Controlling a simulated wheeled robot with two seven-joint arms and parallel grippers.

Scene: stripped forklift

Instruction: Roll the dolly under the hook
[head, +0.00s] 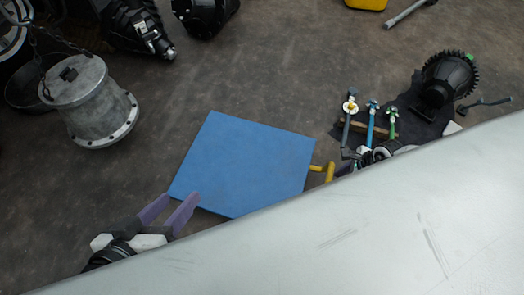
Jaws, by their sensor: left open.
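A flat blue square board (245,165), which looks like the dolly's top, lies low over the floor in the middle of the head view. Any wheels under it are hidden. A yellow bent handle or bar (329,172) shows at its right edge. My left gripper (181,196) is open, with its purple fingers at the board's lower left corner; I cannot tell if they touch it. What looks like my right gripper (345,170) shows only partly beside the yellow bar, mostly hidden. Chains (36,50) hang at the upper left; no hook is clearly visible.
A grey flanged metal drum (88,105) is by the chains. A large pale scratched surface (380,235) covers the lower right. Tools (371,122) and a black gear part (450,78) lie at right. Black parts (138,28) lie at the top. Floor above the board is clear.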

